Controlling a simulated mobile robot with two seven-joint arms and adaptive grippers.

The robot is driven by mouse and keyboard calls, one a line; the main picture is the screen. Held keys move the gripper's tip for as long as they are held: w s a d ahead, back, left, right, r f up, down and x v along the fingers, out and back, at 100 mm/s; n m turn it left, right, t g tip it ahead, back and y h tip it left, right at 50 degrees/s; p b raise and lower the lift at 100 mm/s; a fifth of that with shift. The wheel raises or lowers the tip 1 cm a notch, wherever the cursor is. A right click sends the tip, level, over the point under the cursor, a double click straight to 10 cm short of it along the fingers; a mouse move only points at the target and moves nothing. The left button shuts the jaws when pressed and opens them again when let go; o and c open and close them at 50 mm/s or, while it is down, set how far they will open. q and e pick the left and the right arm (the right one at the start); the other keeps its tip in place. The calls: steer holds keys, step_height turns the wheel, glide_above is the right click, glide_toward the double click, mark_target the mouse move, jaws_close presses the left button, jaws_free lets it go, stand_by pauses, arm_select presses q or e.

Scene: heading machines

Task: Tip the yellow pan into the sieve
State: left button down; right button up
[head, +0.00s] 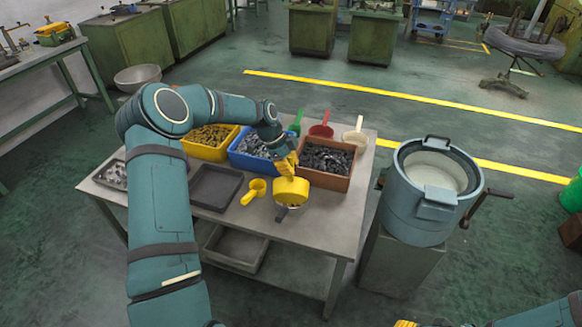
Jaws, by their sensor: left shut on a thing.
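A round yellow pan (292,193) is near the front right of the steel table, in front of the brown bin. My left gripper (287,167) is at its far side and is shut on it. The pan looks close to level; its contents cannot be made out. A small dark grey piece shows just below it. A blue-grey drum with a pale round inside and a side crank, which looks like the sieve (437,172), stands right of the table on a block. Only a yellow bit of my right gripper (405,323) shows at the bottom edge.
On the steel table (325,205) are a yellow bin (210,153), a blue bin (233,155) and a brown bin (326,181) of small parts, a black tray (215,188) and a small yellow scoop (254,190). Green, red and white pans are behind.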

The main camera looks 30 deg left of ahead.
arm_select(q)
steer(key=s+t+b, duration=0.1)
steer(key=b, duration=0.1)
steer(key=s+d+y+b, duration=0.1)
steer(key=b, duration=0.1)
steer(key=s+d+f+t+b, duration=0.1)
steer(key=b, duration=0.1)
steer(key=shift+s+m+t+y, duration=0.3)
steer(key=shift+s, duration=0.1)
steer(key=s+d+f+m+t+y+b, duration=0.2)
steer(key=s+f+t+b, duration=0.3)
steer(key=t+b, duration=0.3)
steer(key=shift+s+d+f+y+b, duration=0.35)
steer(key=shift+s+d+y+b, duration=0.35)
steer(key=shift+b, duration=1.65)
arm_select(e)
step_height(320, 180, down, 20)
steer(key=shift+s+a, duration=0.25)
steer(key=shift+s, duration=0.2)
arm_select(q)
steer(key=shift+s, duration=0.1)
